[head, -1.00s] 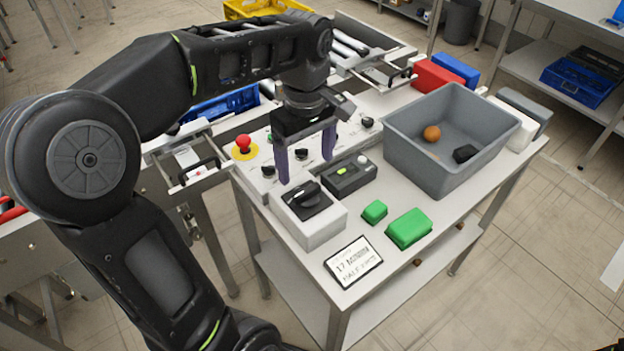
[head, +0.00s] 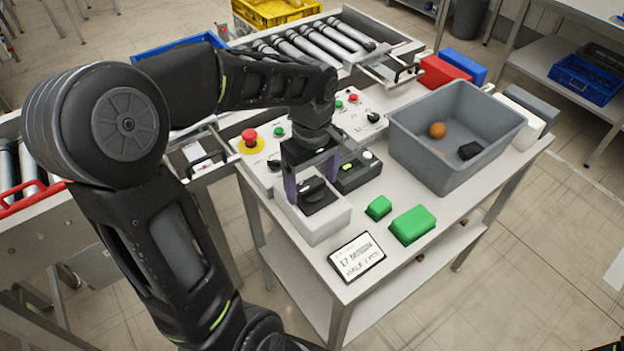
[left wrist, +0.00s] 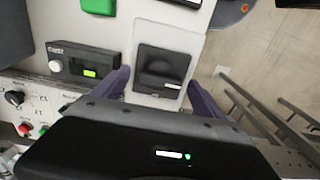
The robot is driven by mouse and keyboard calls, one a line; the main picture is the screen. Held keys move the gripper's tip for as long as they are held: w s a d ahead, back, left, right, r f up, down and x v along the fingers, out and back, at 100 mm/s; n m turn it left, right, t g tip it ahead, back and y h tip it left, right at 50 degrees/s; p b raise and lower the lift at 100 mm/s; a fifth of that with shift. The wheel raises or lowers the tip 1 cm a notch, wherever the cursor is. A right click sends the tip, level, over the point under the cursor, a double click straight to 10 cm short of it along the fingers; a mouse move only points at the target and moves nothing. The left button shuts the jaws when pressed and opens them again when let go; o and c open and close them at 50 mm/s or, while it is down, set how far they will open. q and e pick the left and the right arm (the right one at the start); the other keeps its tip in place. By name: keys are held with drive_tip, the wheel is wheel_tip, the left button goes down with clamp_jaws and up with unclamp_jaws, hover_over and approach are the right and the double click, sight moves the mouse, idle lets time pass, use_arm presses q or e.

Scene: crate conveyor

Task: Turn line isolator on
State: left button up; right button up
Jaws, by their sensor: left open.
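The line isolator (head: 318,222) is a light grey box with a black rotary knob (head: 318,196) on top, near the left corner of the table. In the left wrist view the isolator's pale plate (left wrist: 146,34) and black knob (left wrist: 162,70) lie between and just beyond my fingers. My left gripper (head: 312,186) is open, pointing down, with one purple finger on each side of the knob. I cannot tell whether the fingers touch it. Part of the knob is hidden by the gripper in the head view. My right gripper does not show.
A control panel with a red emergency button (head: 249,137) is behind the isolator. A black box with a lit display (head: 358,172) stands close beside it. Green blocks (head: 412,224), a sign (head: 357,257) and a grey bin (head: 438,160) occupy the table.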

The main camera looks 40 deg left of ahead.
use_arm(q)
drive_tip(key=c, duration=1.4)
drive_tip(key=shift+o, duration=0.2)
